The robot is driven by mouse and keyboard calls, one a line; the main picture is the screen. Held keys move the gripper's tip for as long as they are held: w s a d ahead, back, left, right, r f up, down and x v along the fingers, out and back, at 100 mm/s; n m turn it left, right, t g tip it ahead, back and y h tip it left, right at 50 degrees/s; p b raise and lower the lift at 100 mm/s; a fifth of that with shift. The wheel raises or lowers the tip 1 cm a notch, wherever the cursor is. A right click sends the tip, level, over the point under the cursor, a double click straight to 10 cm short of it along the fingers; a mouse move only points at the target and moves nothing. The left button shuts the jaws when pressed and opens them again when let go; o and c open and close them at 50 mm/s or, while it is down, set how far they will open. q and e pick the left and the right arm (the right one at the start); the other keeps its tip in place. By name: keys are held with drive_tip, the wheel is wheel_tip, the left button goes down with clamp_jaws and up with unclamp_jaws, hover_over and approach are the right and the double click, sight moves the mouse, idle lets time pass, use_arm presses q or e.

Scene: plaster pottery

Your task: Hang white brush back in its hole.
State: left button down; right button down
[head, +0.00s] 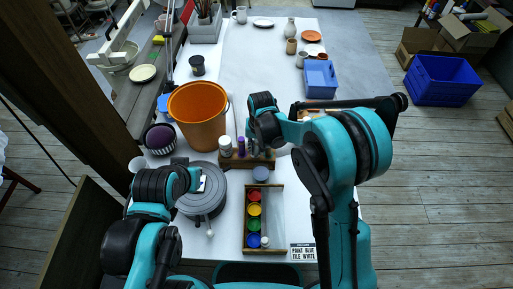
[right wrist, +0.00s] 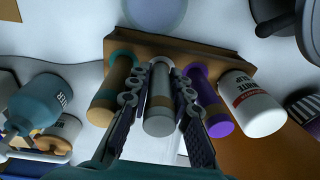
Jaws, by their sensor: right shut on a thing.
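The white brush (right wrist: 160,110), a pale cylinder with a brown band, is between the fingers of my right gripper (right wrist: 160,88), which is shut on it. It lines up with the middle place of a wooden rack (right wrist: 225,58), between a brown-and-teal cylinder (right wrist: 112,90) and a purple one (right wrist: 210,105). I cannot tell whether it is seated in its hole. In the head view my right gripper (head: 254,150) is over the rack (head: 262,161), and the arm hides the brush. My left gripper (head: 201,183) is above the grey wheel (head: 204,204); its jaws are unclear.
A white bottle (right wrist: 252,103) stands close beside the purple cylinder; a teal bottle (right wrist: 40,103) is at the left. An orange bucket (head: 199,115) stands behind the left gripper. A paint tray (head: 278,218) lies in front of the rack. The table's far middle is clear.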

drive_tip(key=shift+f, duration=0.25)
drive_tip(key=c, duration=1.3)
unclamp_jaws()
drive_tip(key=shift+r, duration=0.1)
drive_tip(key=r, duration=1.1)
drive_tip(key=shift+s+d+r, duration=0.35)
drive_tip(key=shift+r, duration=0.05)
